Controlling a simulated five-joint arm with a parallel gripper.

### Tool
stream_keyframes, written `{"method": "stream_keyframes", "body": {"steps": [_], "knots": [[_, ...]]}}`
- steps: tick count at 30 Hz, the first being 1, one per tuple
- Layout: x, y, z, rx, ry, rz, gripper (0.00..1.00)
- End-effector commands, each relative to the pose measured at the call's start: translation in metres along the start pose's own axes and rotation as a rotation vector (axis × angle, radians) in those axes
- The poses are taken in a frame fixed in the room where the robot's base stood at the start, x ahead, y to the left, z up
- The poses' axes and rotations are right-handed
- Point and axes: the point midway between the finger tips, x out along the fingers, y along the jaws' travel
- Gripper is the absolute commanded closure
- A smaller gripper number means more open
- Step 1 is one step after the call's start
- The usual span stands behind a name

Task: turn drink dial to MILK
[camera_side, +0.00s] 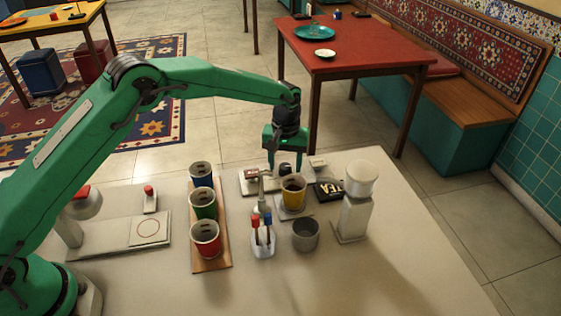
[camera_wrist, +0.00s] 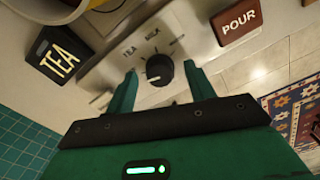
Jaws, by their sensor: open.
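The drink dial (camera_wrist: 159,70) is a round black knob on a pale panel (camera_wrist: 185,22). The words TEA and MILK are printed beside it, with tick marks around. A small pale mark shows on the knob, but I cannot tell surely which label it points at. My gripper (camera_wrist: 160,67) is open, with one green finger on each side of the dial and gaps between. In the side view my gripper (camera_side: 285,164) points down over the panel behind the yellow cup (camera_side: 293,191). The dial is partly hidden there.
A black TEA sign (camera_wrist: 58,54) and a brown POUR sign (camera_wrist: 236,21) flank the dial. In the side view a wooden tray (camera_side: 211,266) holds blue, green and red cups. A stirrer holder (camera_side: 262,244), a grey cup (camera_side: 305,234) and a white dispenser (camera_side: 356,210) stand nearby.

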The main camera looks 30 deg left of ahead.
Motion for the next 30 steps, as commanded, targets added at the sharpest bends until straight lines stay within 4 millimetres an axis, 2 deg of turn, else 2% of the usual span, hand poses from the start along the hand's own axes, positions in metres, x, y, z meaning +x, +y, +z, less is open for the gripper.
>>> {"method": "stream_keyframes", "body": {"steps": [8, 12, 15, 30], "knots": [[0.0012, -0.0001, 0.0001, 0.000, 0.000, 0.000, 0.46], [0.0012, -0.0001, 0.0001, 0.000, 0.000, 0.000, 0.74], [0.0011, -0.0001, 0.0001, 0.000, -0.001, 0.000, 0.90], [0.0008, -0.0002, 0.0000, 0.087, -0.001, -0.001, 0.90]]}}
